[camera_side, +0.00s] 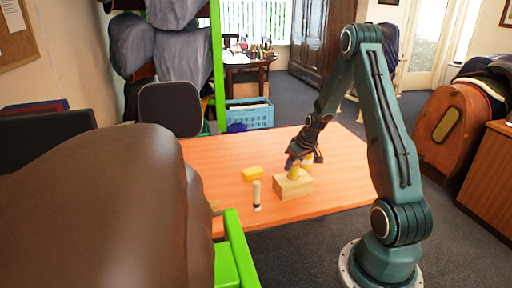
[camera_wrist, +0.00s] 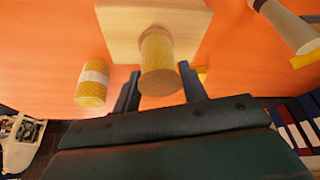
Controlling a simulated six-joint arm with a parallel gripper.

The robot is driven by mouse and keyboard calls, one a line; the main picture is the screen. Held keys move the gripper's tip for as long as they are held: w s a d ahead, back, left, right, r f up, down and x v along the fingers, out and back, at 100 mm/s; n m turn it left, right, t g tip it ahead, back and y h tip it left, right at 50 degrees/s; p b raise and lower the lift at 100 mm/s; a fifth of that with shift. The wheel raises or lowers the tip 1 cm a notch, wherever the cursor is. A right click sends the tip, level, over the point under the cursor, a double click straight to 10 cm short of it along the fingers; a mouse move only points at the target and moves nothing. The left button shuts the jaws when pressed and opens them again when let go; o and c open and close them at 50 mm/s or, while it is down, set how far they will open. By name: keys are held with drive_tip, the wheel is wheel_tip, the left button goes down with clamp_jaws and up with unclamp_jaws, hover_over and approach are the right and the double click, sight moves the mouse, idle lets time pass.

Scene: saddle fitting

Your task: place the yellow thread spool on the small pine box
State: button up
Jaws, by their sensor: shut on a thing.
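The yellow thread spool (camera_wrist: 160,62) is between the two fingers of my gripper (camera_wrist: 160,72) in the wrist view, and the gripper is shut on it. In the side view the spool (camera_side: 294,172) looks upright, directly below my gripper (camera_side: 303,160) and over the top of the small pine box (camera_side: 295,188). Its lower end is at or very close to the box top; I cannot tell whether they touch. In the wrist view the pale box (camera_wrist: 118,20) lies behind the spool, and the spool hides part of its top.
A yellow roll with a white band (camera_wrist: 92,83) lies left of the box in the wrist view. The orange table (camera_side: 215,160) has free room at the far left.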

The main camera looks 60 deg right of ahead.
drive_tip(key=shift+f, duration=0.15)
drive_tip(key=o, duration=1)
drive_tip(key=shift+c, duration=0.2)
drive_tip(key=shift+r, duration=0.2)
drive_tip(key=v, duration=1.2)
